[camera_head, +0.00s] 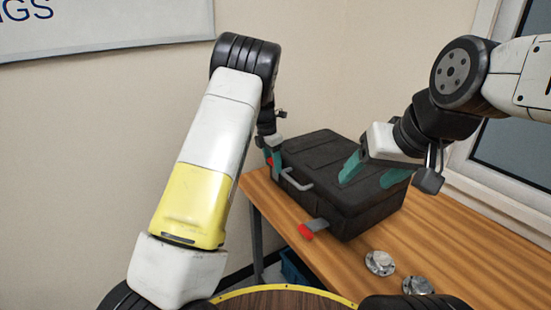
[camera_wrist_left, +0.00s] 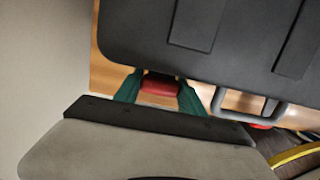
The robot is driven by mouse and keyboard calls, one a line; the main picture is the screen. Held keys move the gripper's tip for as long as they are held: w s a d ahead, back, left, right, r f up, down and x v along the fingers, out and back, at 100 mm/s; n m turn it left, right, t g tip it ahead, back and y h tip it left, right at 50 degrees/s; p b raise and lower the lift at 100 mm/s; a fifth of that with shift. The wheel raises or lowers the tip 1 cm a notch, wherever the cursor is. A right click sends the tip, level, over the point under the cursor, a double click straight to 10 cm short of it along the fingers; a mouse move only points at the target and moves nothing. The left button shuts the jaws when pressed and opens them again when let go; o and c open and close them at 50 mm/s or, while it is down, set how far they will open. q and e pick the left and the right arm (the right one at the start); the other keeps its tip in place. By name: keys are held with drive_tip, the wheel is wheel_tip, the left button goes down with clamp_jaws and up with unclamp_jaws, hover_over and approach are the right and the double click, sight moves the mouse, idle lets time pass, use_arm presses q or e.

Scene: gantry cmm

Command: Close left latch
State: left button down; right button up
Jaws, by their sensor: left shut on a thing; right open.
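A black case (camera_head: 318,150) sits on the wooden table with its lid down; it also fills the top of the left wrist view (camera_wrist_left: 150,35). A grey handle (camera_head: 297,184) is on its front. My left gripper (camera_head: 273,158) is at the case's left front, its teal fingers shut on the red tab of the left latch (camera_wrist_left: 160,85). The right latch (camera_head: 307,231) has a red tab and sticks outward from the case front. My right gripper (camera_head: 373,174) is open and empty, its teal fingers over the right part of the lid.
The wooden table (camera_head: 450,238) has free room to the right of the case. Two round metal parts (camera_head: 380,263) (camera_head: 417,285) lie near its front edge. A blue bin (camera_head: 294,268) is below the table. A wall stands behind, with a window frame at the right.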

sight(270, 162)
use_arm(q)
drive_tip(key=c, duration=0.7)
unclamp_jaws()
drive_tip(key=shift+w, duration=0.1)
drive_tip(key=shift+s+a+r, duration=0.15)
drive_tip(key=shift+r, duration=1.1)
drive_tip(key=shift+s+a+r, duration=0.1)
drive_tip(key=shift+a+r, duration=0.05)
drive_tip(key=shift+r, duration=1.15)
drive_tip(key=shift+s+a+r, duration=0.15)
drive_tip(key=shift+r, duration=1.1)
